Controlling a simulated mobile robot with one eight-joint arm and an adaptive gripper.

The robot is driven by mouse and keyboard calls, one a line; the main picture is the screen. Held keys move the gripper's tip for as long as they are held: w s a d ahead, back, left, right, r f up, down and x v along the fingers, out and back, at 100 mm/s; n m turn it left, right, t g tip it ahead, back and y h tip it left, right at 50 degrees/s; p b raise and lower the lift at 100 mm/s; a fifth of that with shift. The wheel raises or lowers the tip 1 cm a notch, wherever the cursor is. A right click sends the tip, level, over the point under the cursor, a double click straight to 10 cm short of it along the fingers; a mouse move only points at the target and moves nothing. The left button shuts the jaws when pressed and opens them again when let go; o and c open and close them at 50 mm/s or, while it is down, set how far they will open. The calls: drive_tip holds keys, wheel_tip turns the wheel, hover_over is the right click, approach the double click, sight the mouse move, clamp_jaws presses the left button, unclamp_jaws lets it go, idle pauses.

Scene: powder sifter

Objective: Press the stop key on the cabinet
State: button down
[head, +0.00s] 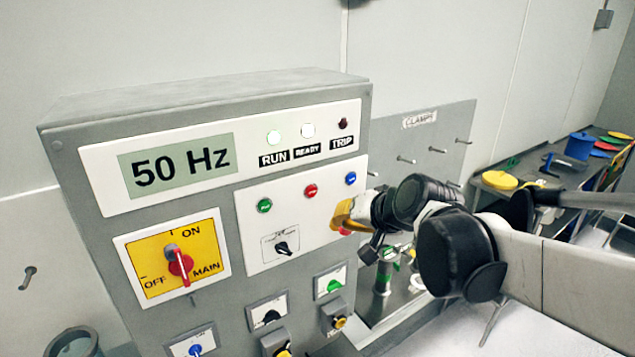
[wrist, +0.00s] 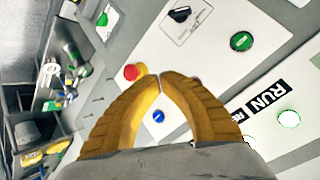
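The cabinet (head: 205,95) carries a white key panel with a green key (head: 264,205), a red key (head: 310,190) and a blue key (head: 350,178). The red key is probably the stop key; no lettering on it is legible. In the wrist view it is mostly hidden behind a finger, with a red edge (wrist: 196,80) showing. My gripper (head: 340,217) has yellow fingers, right of and below the red key in the head view. In the wrist view its tips (wrist: 160,77) meet with nothing between them. Contact with the panel cannot be told.
A red mushroom button (wrist: 133,71) lies close beside the fingertips. The display (head: 180,165) reads 50 Hz; the RUN lamp (head: 274,136) glows green. A red rotary main switch (head: 178,262) sits lower left. A pegged clamp board (head: 425,150) stands right of the cabinet.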

drive_tip(key=b, duration=0.1)
approach(312, 201)
drive_tip(key=shift+d+f+x, duration=0.1)
drive_tip(key=shift+f+x, duration=0.1)
drive_tip(key=shift+x, duration=1.05)
drive_tip(key=shift+d+f+x, duration=0.15)
drive_tip(key=shift+f+x, duration=0.05)
drive_tip(key=shift+x, duration=1.1)
drive_tip(key=shift+s, duration=0.1)
drive_tip(key=shift+w+a+b, duration=0.25)
drive_tip(key=shift+b, duration=0.05)
drive_tip(key=shift+w+a, duration=0.2)
drive_tip(key=shift+w, duration=0.15)
drive_tip(key=shift+s, duration=0.1)
drive_tip(key=shift+s+d, duration=0.5)
drive_tip(key=shift+s, duration=0.1)
idle(0.3)
drive_tip(key=s+d, duration=0.1)
drive_tip(key=s, duration=0.1)
drive_tip(key=s+d, duration=0.1)
drive_tip(key=s, duration=0.1)
drive_tip(key=shift+s+d, duration=0.1)
drive_tip(key=shift+d, duration=0.25)
